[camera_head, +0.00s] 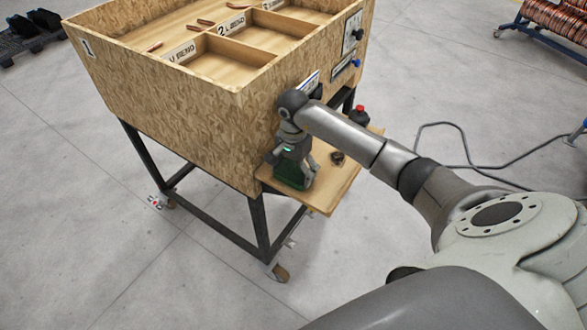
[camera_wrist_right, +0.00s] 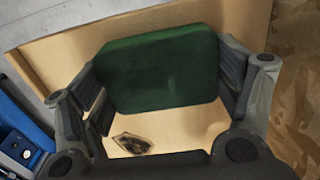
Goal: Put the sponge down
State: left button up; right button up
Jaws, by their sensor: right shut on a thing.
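The sponge (camera_wrist_right: 160,70) is a dark green block. In the right wrist view it sits between the two fingers of my right gripper (camera_wrist_right: 165,85), which is shut on it. In the head view my right gripper (camera_head: 295,165) points down over the small wooden shelf (camera_head: 325,195) on the side of the box. The green sponge (camera_head: 291,174) shows between its fingers, low at the shelf's left end. I cannot tell whether it touches the shelf. My left gripper is not in view.
The large wooden box (camera_head: 170,110) on a wheeled frame has compartments with a few copper pieces. A dark round item (camera_head: 337,158) and a red-capped bottle (camera_head: 361,115) are on the shelf. The shelf's front right part is clear. A copper rack (camera_head: 550,25) stands at the far right.

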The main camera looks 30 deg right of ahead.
jog(key=o, duration=0.5)
jog(key=shift+f, duration=0.1)
jog(key=shift+o, duration=0.2)
